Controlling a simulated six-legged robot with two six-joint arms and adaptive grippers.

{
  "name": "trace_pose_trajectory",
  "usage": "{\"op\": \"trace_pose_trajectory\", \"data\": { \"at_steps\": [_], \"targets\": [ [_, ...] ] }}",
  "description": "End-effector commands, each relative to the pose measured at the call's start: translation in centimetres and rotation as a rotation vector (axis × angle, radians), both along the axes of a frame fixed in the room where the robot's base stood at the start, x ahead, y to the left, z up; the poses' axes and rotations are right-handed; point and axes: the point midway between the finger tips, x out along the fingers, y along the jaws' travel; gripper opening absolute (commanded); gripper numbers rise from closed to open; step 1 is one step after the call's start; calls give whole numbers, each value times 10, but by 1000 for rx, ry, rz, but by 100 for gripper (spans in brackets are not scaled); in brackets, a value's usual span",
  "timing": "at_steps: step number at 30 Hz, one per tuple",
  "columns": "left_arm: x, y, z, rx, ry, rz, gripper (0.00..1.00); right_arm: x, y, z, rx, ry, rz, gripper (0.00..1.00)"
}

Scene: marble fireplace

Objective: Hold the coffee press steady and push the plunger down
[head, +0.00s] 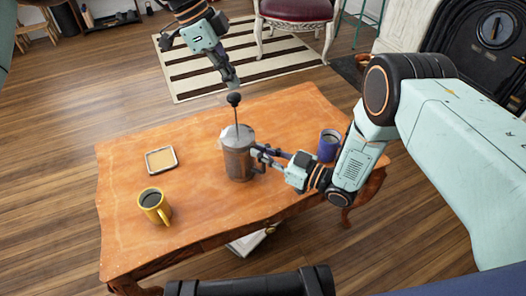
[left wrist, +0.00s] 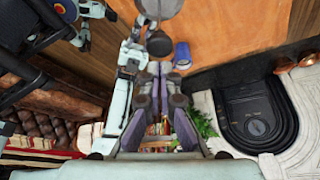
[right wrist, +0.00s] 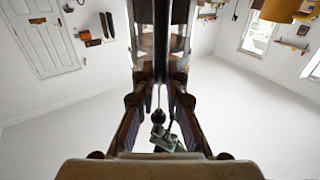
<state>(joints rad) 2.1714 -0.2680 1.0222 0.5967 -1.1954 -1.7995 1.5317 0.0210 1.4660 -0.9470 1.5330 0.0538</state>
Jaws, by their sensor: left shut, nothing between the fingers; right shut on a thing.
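The coffee press (head: 238,160) stands upright on the wooden table, with a grey lid and dark contents. Its plunger rod stands high out of the lid, topped by a black knob (head: 234,99). My right gripper (head: 260,154) is shut on the press's handle, at its right side; the handle is mostly hidden by the fingers. My left gripper (head: 233,83) is shut and empty, pointing down just above the knob, with a small gap in the head view. The left wrist view shows the knob (left wrist: 159,43) just beyond the fingertips.
On the table (head: 200,210) are a yellow mug (head: 153,203) at front left, a framed tan square (head: 160,160) at left, and a blue mug (head: 328,147) at right, near my right arm. A striped rug (head: 190,80) and red-seated chair (head: 295,10) lie beyond.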

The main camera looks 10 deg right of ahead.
Motion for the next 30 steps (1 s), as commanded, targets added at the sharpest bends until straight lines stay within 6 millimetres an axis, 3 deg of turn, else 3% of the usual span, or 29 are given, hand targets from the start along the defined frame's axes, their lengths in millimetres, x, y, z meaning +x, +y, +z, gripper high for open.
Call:
{"op": "trace_pose_trajectory", "data": {
  "at_steps": [30],
  "targets": [
    [0,0,-19,0,1,0,0,0,0,1,1,-2,0,0]
  ]
}}
